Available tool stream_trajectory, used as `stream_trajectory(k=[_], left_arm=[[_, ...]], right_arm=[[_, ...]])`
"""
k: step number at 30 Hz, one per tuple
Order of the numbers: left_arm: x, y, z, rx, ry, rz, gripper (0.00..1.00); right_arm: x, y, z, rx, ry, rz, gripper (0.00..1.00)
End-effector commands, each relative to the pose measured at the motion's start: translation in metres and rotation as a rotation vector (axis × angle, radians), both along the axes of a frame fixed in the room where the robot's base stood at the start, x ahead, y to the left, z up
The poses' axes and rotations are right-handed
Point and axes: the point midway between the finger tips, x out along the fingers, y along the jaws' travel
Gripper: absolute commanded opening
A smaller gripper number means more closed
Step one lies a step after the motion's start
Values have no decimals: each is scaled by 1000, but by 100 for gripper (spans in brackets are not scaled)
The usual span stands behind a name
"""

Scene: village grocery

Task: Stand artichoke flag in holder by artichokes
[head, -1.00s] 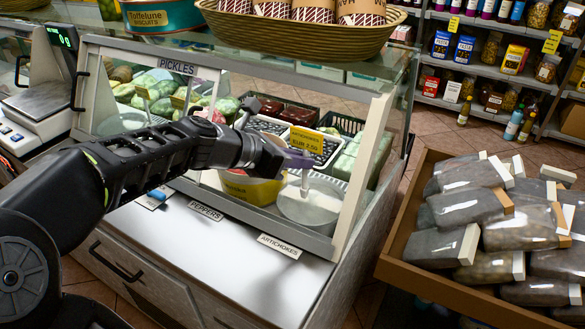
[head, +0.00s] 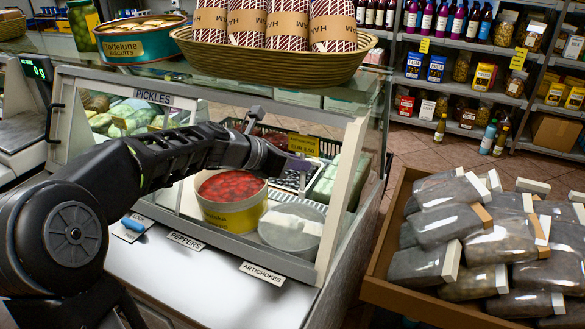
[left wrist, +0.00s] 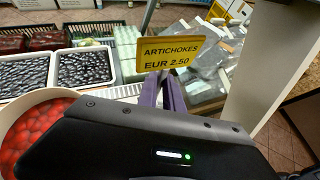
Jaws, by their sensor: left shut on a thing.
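My left gripper (head: 297,163) is shut on the artichoke flag, a yellow sign (head: 304,145) reading "ARTICHOKES EUR 2.50". In the left wrist view the sign (left wrist: 170,52) stands up beyond the purple fingers (left wrist: 165,95), slightly tilted. The flag is held in the air inside the glass counter, above and behind a round grey tub (head: 292,228). A white label (head: 262,273) reading "ARTICHOKES" lies on the front ledge before this tub. I cannot make out the holder. My right gripper is not in view.
A yellow tub of red peppers (head: 230,200) stands left of the grey tub. The counter's side frame (head: 345,195) is close on the right. A ham basket (head: 270,62) sits on the glass top. A wooden crate of bags (head: 395,285) stands at right.

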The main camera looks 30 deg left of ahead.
Motion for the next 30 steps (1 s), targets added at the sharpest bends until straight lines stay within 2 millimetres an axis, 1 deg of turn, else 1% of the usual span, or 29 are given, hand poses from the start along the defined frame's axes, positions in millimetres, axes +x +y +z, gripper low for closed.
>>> stream_trajectory(k=[11, 12, 26, 30], left_arm=[[37, 1, 0, 0, 0, -1, 0], [39, 2, -9, 0, 1, -1, 0], [65, 4, -46, -1, 0, 1, 0], [65, 4, -60, -1, 0, 1, 0]], right_arm=[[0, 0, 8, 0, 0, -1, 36], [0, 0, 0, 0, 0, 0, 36], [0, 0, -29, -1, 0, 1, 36], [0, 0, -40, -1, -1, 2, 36]])
